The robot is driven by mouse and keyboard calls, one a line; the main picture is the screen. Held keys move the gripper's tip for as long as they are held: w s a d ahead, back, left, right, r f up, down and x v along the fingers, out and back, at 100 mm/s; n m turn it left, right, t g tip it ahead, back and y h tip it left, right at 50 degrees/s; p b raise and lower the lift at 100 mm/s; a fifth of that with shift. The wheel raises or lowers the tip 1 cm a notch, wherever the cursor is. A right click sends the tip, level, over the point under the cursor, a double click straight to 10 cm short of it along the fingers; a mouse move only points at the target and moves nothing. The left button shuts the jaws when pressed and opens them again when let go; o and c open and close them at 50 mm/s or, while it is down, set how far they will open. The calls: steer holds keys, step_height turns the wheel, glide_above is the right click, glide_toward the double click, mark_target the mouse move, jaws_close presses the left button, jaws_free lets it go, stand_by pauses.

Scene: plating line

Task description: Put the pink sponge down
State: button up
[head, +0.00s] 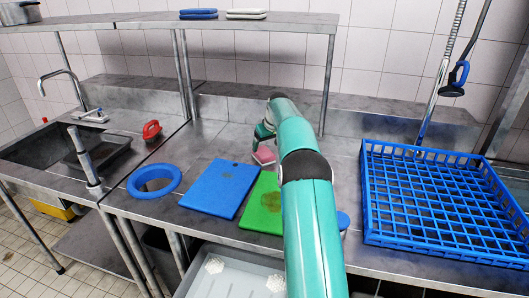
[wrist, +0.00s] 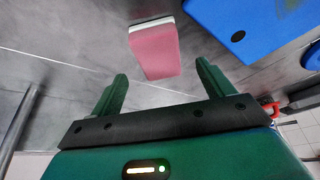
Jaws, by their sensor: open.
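The pink sponge (head: 264,155) is on the steel counter behind the green board, partly hidden by my arm in the head view. In the wrist view the sponge (wrist: 155,52) shows a pink face and a white edge. It lies ahead of and between the two green fingers, with a gap on each side and no finger touching it. My gripper (wrist: 162,72) is open and empty. In the head view my gripper (head: 262,134) is just above and behind the sponge, partly hidden by my arm.
A blue board (head: 218,188) and a stained green board (head: 262,206) lie in front. A blue ring (head: 154,192) and red-handled item (head: 152,130) are left, beside the sink (head: 60,150). A large blue rack (head: 440,200) fills the right. A shelf (head: 230,23) stands above.

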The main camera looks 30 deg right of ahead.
steer(key=s+a+r, duration=0.3)
steer(key=a+r, duration=0.3)
steer(key=r, duration=0.1)
steer(key=s+a+r, duration=0.4)
steer(key=a+r, duration=0.2)
steer(key=r, duration=0.1)
steer(key=s+a+r, duration=0.6)
steer(key=s+a, duration=0.4)
steer(key=a, duration=0.2)
steer(key=s+a+f, duration=0.3)
steer(key=s+a, duration=0.1)
steer(key=s, duration=0.5)
steer(key=s+a+f, duration=0.2)
steer(key=s+a, duration=0.2)
steer(key=s, duration=0.5)
steer(key=s+a+f+t, duration=0.1)
steer(key=s+a+f, duration=0.2)
steer(key=s, duration=0.6)
steer(key=shift+s+a+f+n, duration=0.3)
steer(key=shift+s+a, duration=0.1)
steer(key=shift+a, duration=0.45)
steer(key=shift+c, duration=0.2)
